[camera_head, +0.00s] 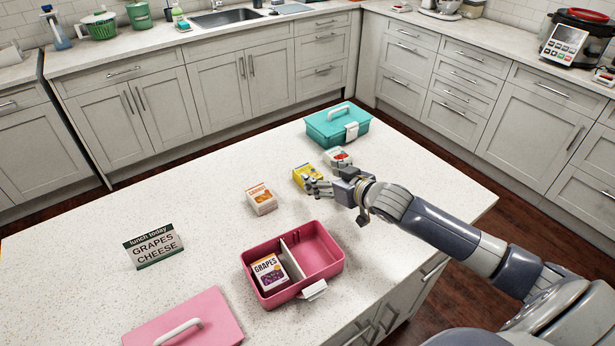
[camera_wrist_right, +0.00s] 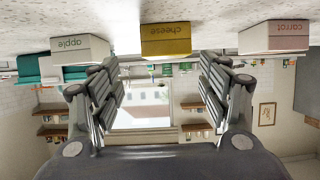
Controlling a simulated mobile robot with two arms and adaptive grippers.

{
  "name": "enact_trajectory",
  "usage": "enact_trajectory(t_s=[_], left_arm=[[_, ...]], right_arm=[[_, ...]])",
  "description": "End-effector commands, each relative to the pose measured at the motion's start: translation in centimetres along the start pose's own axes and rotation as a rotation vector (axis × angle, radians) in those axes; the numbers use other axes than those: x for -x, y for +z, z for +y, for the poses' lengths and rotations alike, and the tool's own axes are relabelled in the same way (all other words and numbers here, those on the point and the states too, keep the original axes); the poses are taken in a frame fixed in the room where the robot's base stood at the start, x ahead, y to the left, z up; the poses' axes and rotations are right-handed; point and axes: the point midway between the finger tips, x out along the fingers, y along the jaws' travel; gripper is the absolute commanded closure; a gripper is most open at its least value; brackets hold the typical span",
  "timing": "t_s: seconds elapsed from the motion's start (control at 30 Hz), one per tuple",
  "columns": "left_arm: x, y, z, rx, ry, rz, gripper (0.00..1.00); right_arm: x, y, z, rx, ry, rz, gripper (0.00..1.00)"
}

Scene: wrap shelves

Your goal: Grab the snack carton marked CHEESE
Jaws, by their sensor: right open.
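The yellow cheese carton (camera_head: 306,177) sits on the white island counter, between the carrot carton and the apple carton. In the right wrist view, which looks upside down, the cheese carton (camera_wrist_right: 166,40) lies beyond and between my fingers. My right gripper (camera_head: 318,187) is open, with its fingertips close to the carton's near right side; I cannot tell whether they touch it. In the wrist view my right gripper (camera_wrist_right: 160,90) shows two spread fingers with nothing between them. My left gripper is not in view.
A carrots carton (camera_head: 261,200) and an apple carton (camera_head: 338,158) stand on either side. The open pink lunchbox (camera_head: 322,258) holds a grapes carton (camera_head: 269,271). A teal box (camera_head: 325,128), pink lid (camera_head: 190,322) and sign reading grapes, cheese (camera_head: 153,246) share the counter.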

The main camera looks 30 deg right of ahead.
Motion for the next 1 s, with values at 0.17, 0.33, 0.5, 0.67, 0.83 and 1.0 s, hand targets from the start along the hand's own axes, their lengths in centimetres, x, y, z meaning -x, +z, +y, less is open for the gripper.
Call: enact_trajectory(t_s=[0.17,0.33,0.5,0.67,0.83,1.0], left_arm=[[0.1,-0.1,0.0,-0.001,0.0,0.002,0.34],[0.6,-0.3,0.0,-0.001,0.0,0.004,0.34],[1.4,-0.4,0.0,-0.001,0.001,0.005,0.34],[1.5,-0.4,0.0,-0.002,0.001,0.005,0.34],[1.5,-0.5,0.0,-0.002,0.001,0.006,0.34],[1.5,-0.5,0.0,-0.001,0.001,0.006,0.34]], right_arm=[[-1.0,-0.1,-0.1,0.0,-0.002,0.002,0.3],[-2.0,-0.1,-0.3,-0.003,-0.001,0.001,0.3],[-4.2,0.2,-0.9,-0.001,-0.001,0.001,0.3],[-5.7,0.4,-0.8,0.0,-0.001,0.001,0.3],[-6.3,0.6,-0.9,0.0,-0.002,0.0,0.3],[-6.2,0.6,-0.9,0.0,-0.002,0.0,0.3]])
